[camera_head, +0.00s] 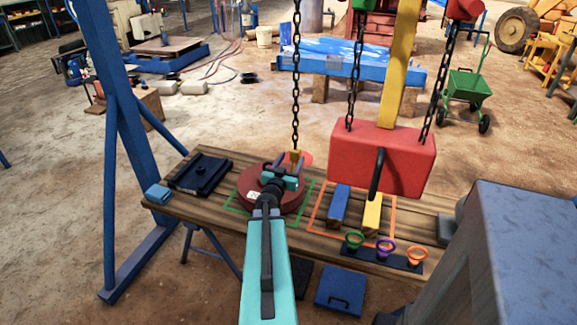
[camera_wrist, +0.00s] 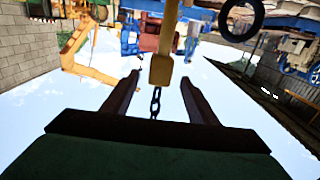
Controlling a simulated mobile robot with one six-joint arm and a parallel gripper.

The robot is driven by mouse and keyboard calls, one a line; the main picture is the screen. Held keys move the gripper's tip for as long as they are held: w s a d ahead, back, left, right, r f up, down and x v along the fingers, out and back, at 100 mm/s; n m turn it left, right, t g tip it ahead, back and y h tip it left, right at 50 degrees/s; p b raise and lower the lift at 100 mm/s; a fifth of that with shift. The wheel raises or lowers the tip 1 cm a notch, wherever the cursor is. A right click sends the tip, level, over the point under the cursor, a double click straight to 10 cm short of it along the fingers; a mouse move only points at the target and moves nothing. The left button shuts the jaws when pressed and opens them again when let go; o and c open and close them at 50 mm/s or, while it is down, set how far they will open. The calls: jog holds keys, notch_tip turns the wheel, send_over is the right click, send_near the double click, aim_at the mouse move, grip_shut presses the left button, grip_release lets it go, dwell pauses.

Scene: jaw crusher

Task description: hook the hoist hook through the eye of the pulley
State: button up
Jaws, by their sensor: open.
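The pulley is most likely the dark red disc (camera_head: 238,187), which lies in a green outline on the wooden bench; its eye cannot be made out. A hoist chain (camera_head: 296,85) hangs above it and ends in a small yellow block (camera_head: 295,155). The hook's curve is not clear, and my gripper partly hides that area. My gripper (camera_head: 289,164) is open over the disc, close to the yellow block. In the wrist view, the block (camera_wrist: 160,71) and chain (camera_wrist: 155,102) appear between my open fingers (camera_wrist: 160,88); no grip on them shows.
A red block (camera_head: 400,155) hangs on two chains just right of my gripper. The bench (camera_head: 225,160) also holds a black plate (camera_head: 202,174), blue and yellow bars in an orange outline, and several coloured rings (camera_head: 386,247). A blue post (camera_head: 108,120) stands left.

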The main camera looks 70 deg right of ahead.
aim_at(298, 148)
jog(key=shift+w+d+p, duration=0.15)
jog(key=shift+d, duration=2.1)
jog(key=shift+w+d+p, duration=0.1)
jog(key=shift+d+p, duration=0.05)
jog(key=shift+d, duration=2.1)
grip_shut()
